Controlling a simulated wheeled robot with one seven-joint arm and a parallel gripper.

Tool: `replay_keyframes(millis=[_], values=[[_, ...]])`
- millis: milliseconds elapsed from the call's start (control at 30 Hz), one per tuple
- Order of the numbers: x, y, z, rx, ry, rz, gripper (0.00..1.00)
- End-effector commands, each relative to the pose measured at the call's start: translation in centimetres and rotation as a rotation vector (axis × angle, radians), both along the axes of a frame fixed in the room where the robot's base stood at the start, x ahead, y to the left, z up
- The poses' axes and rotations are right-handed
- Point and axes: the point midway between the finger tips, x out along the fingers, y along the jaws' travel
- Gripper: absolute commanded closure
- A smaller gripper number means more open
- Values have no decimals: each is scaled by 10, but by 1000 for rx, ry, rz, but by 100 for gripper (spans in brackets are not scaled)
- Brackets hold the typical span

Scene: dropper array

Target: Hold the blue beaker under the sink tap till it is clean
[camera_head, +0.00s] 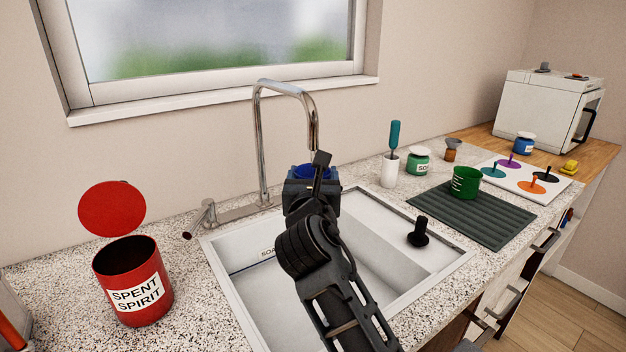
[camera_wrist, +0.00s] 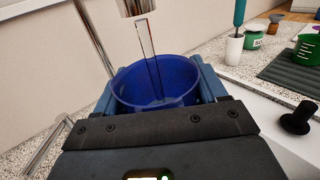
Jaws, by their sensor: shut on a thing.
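The blue beaker (camera_wrist: 183,83) is held upright in my gripper (camera_wrist: 158,95), with a jaw on each side of it. In the head view the beaker (camera_head: 312,171) shows only as a blue rim behind my gripper (camera_head: 313,184). The chrome tap (camera_head: 312,132) arches over it. In the wrist view a clear stream of water (camera_wrist: 150,60) runs from the tap spout (camera_wrist: 137,7) down into the beaker. The beaker is above the white sink (camera_head: 246,284). I cannot tell from these views whether its inside is clean.
A red SPENT SPIRIT can (camera_head: 135,290) with its lid raised stands left of the sink. A black knob-topped piece (camera_head: 418,232) stands on the sink's right part. A green beaker (camera_head: 466,183) stands on a ridged drying mat (camera_head: 480,224). A white holder with a teal-handled brush (camera_head: 391,165) stands behind.

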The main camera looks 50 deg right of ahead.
Motion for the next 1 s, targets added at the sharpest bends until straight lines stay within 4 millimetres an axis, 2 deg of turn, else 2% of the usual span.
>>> replay_keyframes(millis=[533,1000], values=[[-1,2,1,-1,0,1,65],[-30,39,2,-2,1,2,65]])
